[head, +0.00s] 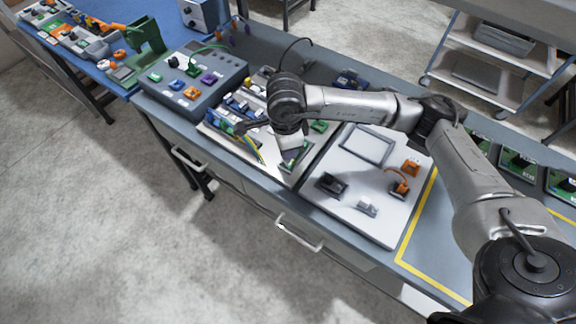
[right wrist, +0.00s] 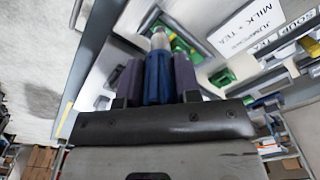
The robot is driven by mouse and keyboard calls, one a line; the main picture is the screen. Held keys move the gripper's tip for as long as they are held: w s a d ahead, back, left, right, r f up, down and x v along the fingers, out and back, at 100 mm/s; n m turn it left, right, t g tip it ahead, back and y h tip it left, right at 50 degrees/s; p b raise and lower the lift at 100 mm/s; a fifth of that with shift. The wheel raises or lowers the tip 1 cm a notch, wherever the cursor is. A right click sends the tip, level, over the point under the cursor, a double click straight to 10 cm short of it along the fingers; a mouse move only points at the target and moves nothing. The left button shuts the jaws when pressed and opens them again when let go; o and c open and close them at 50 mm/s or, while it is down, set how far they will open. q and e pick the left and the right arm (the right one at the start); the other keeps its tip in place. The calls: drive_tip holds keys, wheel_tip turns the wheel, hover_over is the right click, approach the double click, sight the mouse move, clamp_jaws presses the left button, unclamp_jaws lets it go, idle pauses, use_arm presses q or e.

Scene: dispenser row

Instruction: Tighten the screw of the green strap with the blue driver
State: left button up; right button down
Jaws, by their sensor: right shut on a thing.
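My right gripper (head: 290,158) points down over the wiring board in the head view. In the right wrist view its two purple-grey fingers (right wrist: 158,80) are shut on the blue driver (right wrist: 157,88), whose grey shaft (right wrist: 160,40) points away toward the board. Green parts (right wrist: 180,44) lie right by the shaft's end; they look like the green strap, but I cannot tell whether the tip touches its screw. My left gripper is not in view.
The board (head: 225,135) carries blue, yellow and green parts and loose wires. A white panel (head: 345,205) with black, grey and orange parts is to its right. A grey box (head: 195,85) with coloured knobs is to its left. Yellow tape (head: 418,213) marks the bench.

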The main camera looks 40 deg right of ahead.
drive_tip(key=n+b, duration=0.1)
drive_tip(key=n, duration=0.1)
drive_tip(key=n+b, duration=0.1)
drive_tip(key=n, duration=0.1)
drive_tip(key=shift+f+n, duration=0.2)
drive_tip(key=shift+n, duration=0.1)
drive_tip(key=shift+r+n+b, duration=0.15)
drive_tip(key=shift+n+b, duration=0.4)
drive_tip(key=shift+n, duration=0.45)
drive_tip(key=n+b, duration=0.2)
drive_tip(key=shift+f+n, duration=0.2)
drive_tip(key=shift+n, duration=0.2)
drive_tip(key=n+b, duration=0.3)
drive_tip(key=n, duration=0.2)
drive_tip(key=shift+n, duration=0.3)
drive_tip(key=shift+r+n+b, duration=0.15)
drive_tip(key=shift+n+b, duration=0.4)
drive_tip(key=shift+n, duration=0.65)
drive_tip(key=shift+r+n, duration=0.15)
drive_tip(key=shift+n, duration=0.55)
drive_tip(key=shift+f+n+b, duration=0.25)
drive_tip(key=shift+n+b, duration=0.15)
drive_tip(key=shift+b, duration=0.2)
drive_tip(key=shift+f+n+b, duration=0.15)
drive_tip(key=shift+n+b, duration=0.4)
drive_tip(key=shift+n, duration=0.35)
